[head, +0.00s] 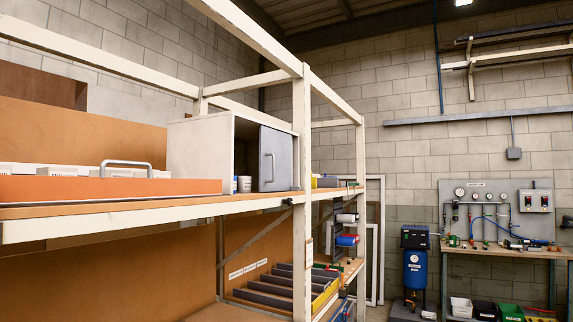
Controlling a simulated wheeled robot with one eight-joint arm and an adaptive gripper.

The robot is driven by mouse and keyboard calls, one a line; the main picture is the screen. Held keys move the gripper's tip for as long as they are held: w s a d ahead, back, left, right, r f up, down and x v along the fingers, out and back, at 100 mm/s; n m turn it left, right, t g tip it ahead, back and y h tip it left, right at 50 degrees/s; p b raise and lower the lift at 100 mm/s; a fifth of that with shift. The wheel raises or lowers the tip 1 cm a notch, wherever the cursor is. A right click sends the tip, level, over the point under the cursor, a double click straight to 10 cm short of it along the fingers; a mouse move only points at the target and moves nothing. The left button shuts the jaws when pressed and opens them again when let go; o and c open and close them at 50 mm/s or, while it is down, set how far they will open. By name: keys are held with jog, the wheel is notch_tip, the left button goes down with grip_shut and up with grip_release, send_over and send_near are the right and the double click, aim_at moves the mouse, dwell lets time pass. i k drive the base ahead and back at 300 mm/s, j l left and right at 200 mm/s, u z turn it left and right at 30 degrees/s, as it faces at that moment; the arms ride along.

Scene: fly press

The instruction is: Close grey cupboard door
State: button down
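The cupboard (200,152) is a pale box standing on the upper shelf of the white rack. Its grey door (280,160) has a vertical bar handle (268,168) near its left edge. The door covers the right part of the front. The left part of the front is open and shows a dark inside, with small containers (242,184) at the opening. I cannot tell whether the door slides or swings. A white rack post stands just to the right of the door, partly in front of the cupboard's right side. My gripper is not in view.
An orange drawer or tray (110,187) with a grey handle lies on the shelf left of the cupboard. The rack post (302,150) and shelf edge (130,218) are in front. A workbench (500,252) and a blue tank (415,268) stand at the right.

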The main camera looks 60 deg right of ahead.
aim_at(275, 146)
jog(key=z, duration=1.65)
